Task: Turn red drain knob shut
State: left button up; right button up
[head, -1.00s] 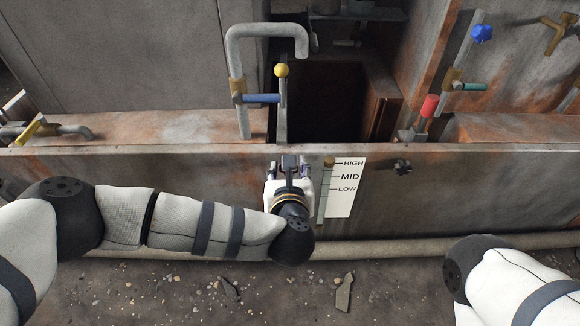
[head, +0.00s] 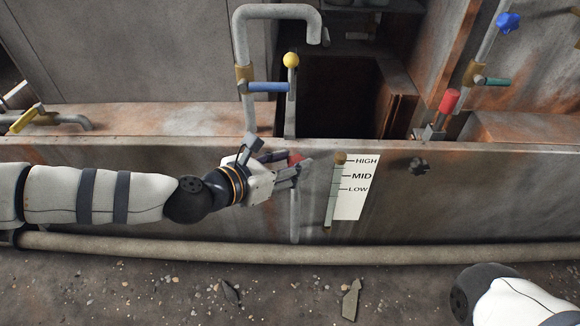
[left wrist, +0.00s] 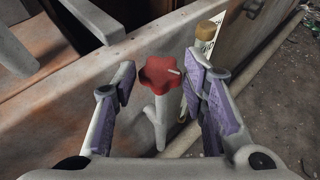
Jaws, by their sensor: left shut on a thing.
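The red drain knob (left wrist: 160,74) is a lobed handle on a grey pipe (left wrist: 160,122), with a pale mark on its right side. In the head view the red knob (head: 295,160) shows partly between the fingers, in front of the tank wall. My left gripper (head: 289,168) comes in from the left, its fingers pointing right. In the left wrist view the purple-padded fingers of my left gripper (left wrist: 161,82) stand on either side of the knob, shut on it. My right gripper is out of view; only part of my right arm shows at bottom right.
A level gauge (head: 352,187) marked HIGH, MID and LOW is on the wall just right of the knob. A dark valve (head: 419,165) sits farther right. A blue-handled pipe (head: 268,87) and a yellow ball lever (head: 290,61) stand above. A long pipe (head: 400,246) runs below.

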pick_arm(q)
jog(key=shift+f+m+g, duration=0.15)
jog(key=shift+m+g, duration=0.15)
jog(key=shift+g, duration=0.1)
jog(key=o, duration=1.2)
jog(key=shift+c, duration=0.2)
